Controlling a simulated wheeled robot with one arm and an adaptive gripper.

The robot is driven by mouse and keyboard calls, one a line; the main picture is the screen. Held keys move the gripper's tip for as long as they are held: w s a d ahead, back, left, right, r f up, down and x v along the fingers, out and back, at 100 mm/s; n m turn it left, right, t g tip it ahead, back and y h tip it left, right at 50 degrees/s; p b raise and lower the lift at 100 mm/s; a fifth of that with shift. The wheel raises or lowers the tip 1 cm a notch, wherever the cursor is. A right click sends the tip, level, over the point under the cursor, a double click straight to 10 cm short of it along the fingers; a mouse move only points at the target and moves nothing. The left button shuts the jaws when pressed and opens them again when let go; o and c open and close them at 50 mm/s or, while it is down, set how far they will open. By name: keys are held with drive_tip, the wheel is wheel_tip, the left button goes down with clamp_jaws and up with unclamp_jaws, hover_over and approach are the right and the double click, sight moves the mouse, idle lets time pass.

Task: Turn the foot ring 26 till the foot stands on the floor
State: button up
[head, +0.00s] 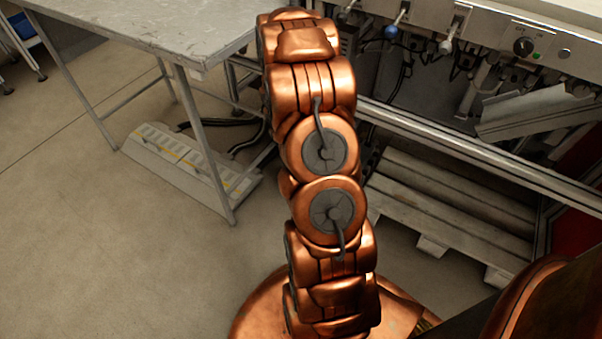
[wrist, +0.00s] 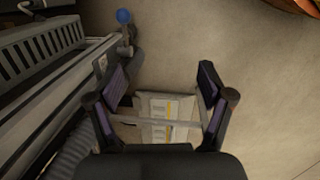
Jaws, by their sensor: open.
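I cannot make out foot ring 26 or its number in either view. In the head view, the grey-topped table (head: 140,25) stands on thin metal legs; its front leg (head: 205,145) comes down to the floor, and no ring shows clearly there. My gripper (wrist: 164,75) is open and empty in the wrist view, its two dark fingers apart. Beyond the fingers, a thin pale bar (wrist: 160,123) crosses the view, with a white, yellow-striped floor unit (wrist: 158,108) behind it. The head view does not show my gripper; my copper arm blocks the area behind it.
The striped floor unit also lies under the table in the head view (head: 180,158). A machine frame with a rail (head: 480,160) and a blue knob (head: 390,32) stands at right, with a slatted pallet (head: 450,200) below. Open concrete floor (head: 100,250) lies at left.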

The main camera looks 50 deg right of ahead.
drive_tip(key=shift+a+r, duration=0.1)
drive_tip(key=shift+r, duration=0.3)
